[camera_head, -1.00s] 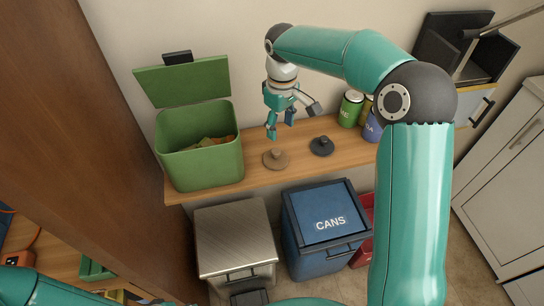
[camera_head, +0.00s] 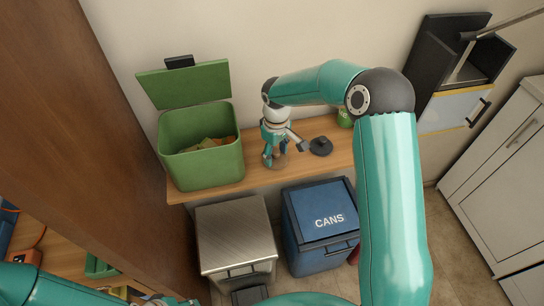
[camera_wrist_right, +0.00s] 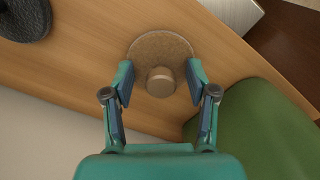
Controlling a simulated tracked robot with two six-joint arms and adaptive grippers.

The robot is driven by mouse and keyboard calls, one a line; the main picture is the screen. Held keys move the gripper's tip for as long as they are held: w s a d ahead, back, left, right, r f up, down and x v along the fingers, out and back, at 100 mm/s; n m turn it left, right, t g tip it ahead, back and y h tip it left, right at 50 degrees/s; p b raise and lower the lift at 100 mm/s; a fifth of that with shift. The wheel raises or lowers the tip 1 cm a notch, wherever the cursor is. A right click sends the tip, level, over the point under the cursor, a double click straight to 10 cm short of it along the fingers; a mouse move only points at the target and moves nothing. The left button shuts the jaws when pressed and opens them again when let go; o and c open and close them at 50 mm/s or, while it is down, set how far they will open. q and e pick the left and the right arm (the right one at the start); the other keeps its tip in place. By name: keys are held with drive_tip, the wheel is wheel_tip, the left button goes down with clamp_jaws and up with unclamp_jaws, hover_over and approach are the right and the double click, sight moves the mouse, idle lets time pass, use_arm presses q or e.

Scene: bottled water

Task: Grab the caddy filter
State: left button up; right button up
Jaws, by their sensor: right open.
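The caddy filter seems to be the tan round disc (camera_wrist_right: 162,42) with a short round knob (camera_wrist_right: 161,82), lying flat on the wooden shelf. In the head view the disc (camera_head: 281,163) is mostly hidden behind my right gripper (camera_head: 274,158). In the right wrist view my right gripper (camera_wrist_right: 160,72) is open, with one finger on each side of the knob. Gaps show between the fingers and the knob. My left arm shows at the lower left of the head view, but its gripper cannot be made out.
A green caddy (camera_head: 205,165) with its lid up stands left of the disc. A dark disc (camera_head: 321,146) with a knob lies to its right. A green can (camera_head: 345,117) stands farther right. A metal bin (camera_head: 235,238) and a blue CANS bin (camera_head: 325,230) stand below the shelf (camera_head: 340,165).

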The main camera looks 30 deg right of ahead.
drive_tip(key=shift+s, duration=0.1)
drive_tip(key=c, duration=1)
